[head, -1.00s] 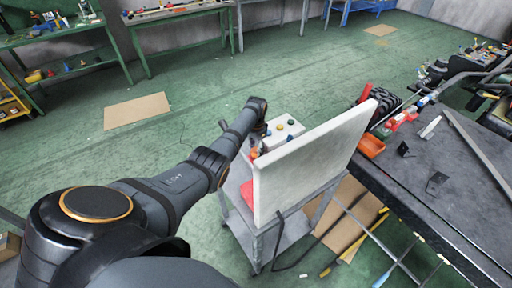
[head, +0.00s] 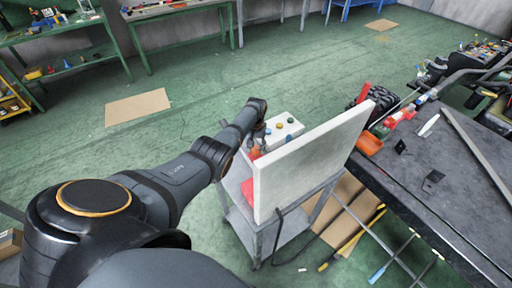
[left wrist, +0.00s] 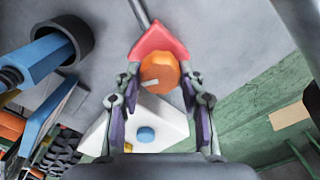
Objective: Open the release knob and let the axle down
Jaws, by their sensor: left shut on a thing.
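My left gripper (left wrist: 160,88) is shut on an orange round knob (left wrist: 158,66) with a pale mark on its face. A red angular part (left wrist: 158,40) sits right behind the knob. In the head view, my left gripper (head: 256,143) is at the cart, beside a white box with coloured buttons (head: 290,122); the box also shows behind the fingers in the left wrist view (left wrist: 172,124). A large pale upright panel (head: 308,168) hides part of the cart there. I cannot make out the axle. My right gripper is out of view.
The grey cart (head: 246,225) stands left of a dark workbench (head: 440,190) holding an orange bin (head: 369,145) and several tools. A cable hangs by the cart. Green floor (head: 190,120) is open to the left and behind.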

